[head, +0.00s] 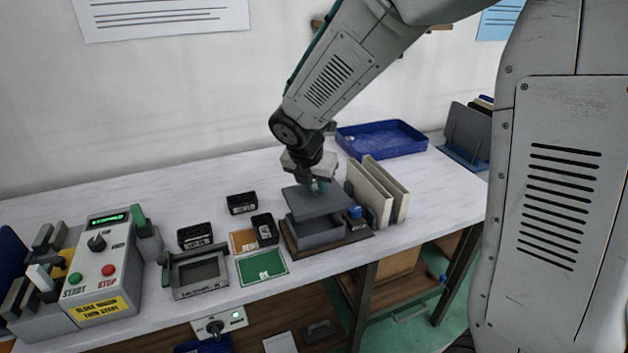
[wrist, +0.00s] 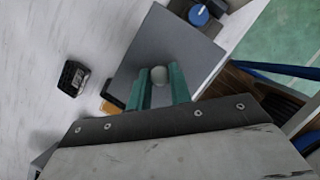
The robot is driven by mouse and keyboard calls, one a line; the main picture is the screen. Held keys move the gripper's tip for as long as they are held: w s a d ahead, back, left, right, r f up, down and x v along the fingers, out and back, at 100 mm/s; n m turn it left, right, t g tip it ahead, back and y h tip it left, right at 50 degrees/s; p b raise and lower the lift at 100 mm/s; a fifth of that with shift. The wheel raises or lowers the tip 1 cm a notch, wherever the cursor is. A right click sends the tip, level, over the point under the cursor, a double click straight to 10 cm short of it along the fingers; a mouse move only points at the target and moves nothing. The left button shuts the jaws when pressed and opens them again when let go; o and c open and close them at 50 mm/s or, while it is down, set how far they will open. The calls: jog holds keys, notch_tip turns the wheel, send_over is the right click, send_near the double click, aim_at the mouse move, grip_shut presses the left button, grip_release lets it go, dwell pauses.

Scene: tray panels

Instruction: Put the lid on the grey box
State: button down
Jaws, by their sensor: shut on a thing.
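The lid (head: 312,203) is a flat dark grey plate with a small round pale knob (wrist: 159,75). My gripper (head: 320,186) is shut on the knob, with green fingers on both sides of it in the wrist view (wrist: 161,90). The grey box (head: 318,238) stands on a dark brown base (head: 357,238) on the table. In the head view the lid is just above the box and towards its back, with the box's front wall and part of its opening showing below. In the wrist view the lid hides the box.
A blue knob (head: 355,212) sits on the base, right of the box. Upright cream panels (head: 382,190) stand close on the right. A blue tray (head: 382,138) lies behind. Small black blocks (head: 242,203) and orange and green cards (head: 262,266) lie to the left.

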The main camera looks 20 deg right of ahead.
aim_at(312, 198)
jog(key=shift+s+a+f, duration=0.1)
jog(key=shift+a+f, duration=0.05)
jog(key=shift+f, duration=2.85)
jog(key=c, duration=0.9)
grip_release()
jog(key=shift+r, duration=3.5)
